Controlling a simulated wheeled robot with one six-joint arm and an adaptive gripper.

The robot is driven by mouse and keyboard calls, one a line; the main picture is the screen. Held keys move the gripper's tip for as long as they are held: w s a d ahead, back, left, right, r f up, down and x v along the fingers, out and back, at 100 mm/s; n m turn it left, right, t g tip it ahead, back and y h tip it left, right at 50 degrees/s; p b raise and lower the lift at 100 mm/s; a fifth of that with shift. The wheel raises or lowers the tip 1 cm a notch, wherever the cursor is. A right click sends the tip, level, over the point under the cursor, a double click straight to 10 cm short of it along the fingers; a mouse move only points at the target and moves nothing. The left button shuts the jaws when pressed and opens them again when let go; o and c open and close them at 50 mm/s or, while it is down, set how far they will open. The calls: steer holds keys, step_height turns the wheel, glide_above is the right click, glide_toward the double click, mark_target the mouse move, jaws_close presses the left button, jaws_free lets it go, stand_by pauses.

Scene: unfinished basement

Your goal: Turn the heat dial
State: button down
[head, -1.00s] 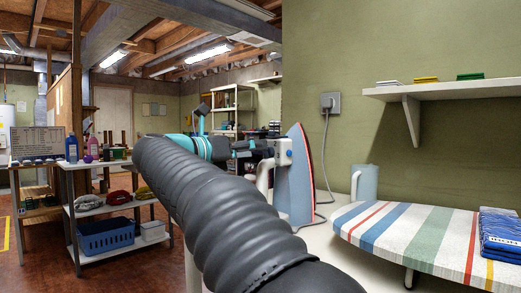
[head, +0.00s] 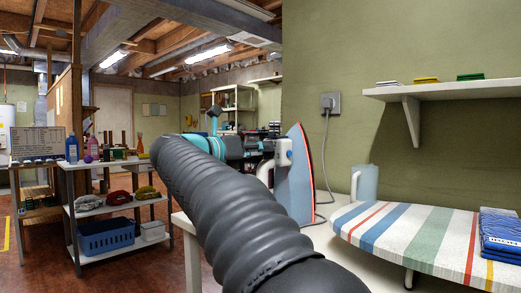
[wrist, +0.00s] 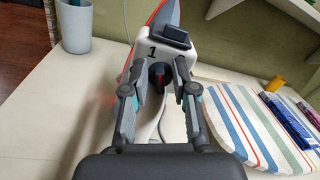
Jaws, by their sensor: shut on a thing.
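A blue and white iron with a red edge line (head: 299,180) stands upright on its heel on the pale table, and its white body also shows in the wrist view (wrist: 128,38). The heat dial (wrist: 159,77), dark with a red mark, sits below a black "1" on the white body. My gripper (wrist: 160,72) has one finger on each side of the dial and is shut on it. In the head view my gripper (head: 268,150) is at the iron's left side; my sleeved arm hides part of the table, and the dial is not visible there.
A striped ironing board (head: 400,235) with folded blue cloth (head: 500,235) lies at right. The iron's cord (head: 325,150) runs up to a wall outlet (head: 330,102). A wall shelf (head: 440,91) hangs above.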

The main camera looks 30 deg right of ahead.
steer(key=shift+w+r+n+p, duration=0.1)
steer(key=shift+r+n+p, duration=0.05)
steer(key=shift+n+p, duration=0.5)
steer(key=shift+f+n, duration=0.2)
steer(key=shift+n, duration=0.65)
steer(key=c, duration=0.9)
jaws_free()
steer(key=v, duration=1.2)
steer(key=shift+w, duration=0.1)
